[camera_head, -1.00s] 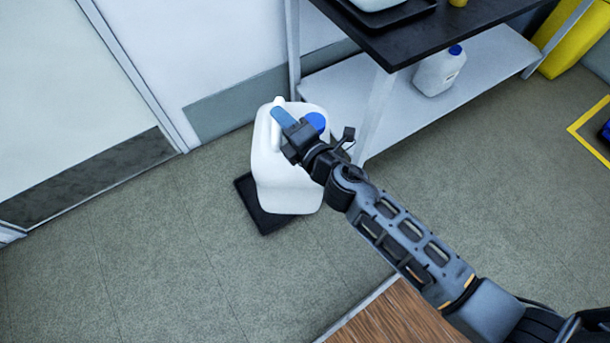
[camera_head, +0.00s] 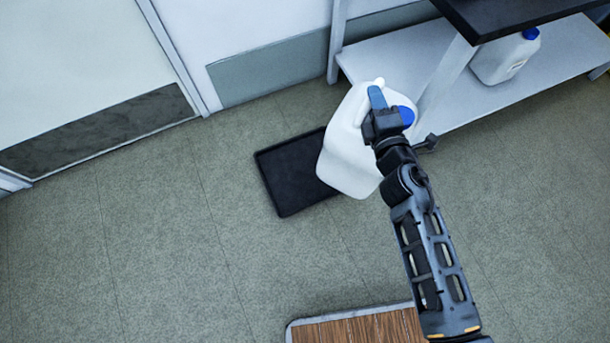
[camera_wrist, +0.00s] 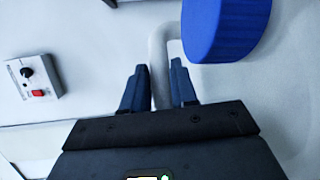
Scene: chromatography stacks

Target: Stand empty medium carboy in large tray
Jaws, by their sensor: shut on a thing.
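A white carboy (camera_head: 349,150) with a blue cap (camera_head: 406,115) hangs from my gripper (camera_head: 377,98), tilted, in the head view. My gripper is shut on its handle. In the wrist view, the handle (camera_wrist: 160,75) runs between the two blue fingertips (camera_wrist: 160,88), beside the blue cap (camera_wrist: 226,28). A black tray (camera_head: 290,175) lies on the floor, to the left of the carboy and partly hidden by it. The tray looks empty where it shows. I cannot tell how high the carboy is above the floor.
Another white carboy (camera_head: 506,58) with a blue cap stands on the low shelf (camera_head: 400,48) of the bench at upper right. A bench leg (camera_head: 446,75) stands close to the held carboy. A wooden-topped surface (camera_head: 360,326) is at the bottom. The floor at left is clear.

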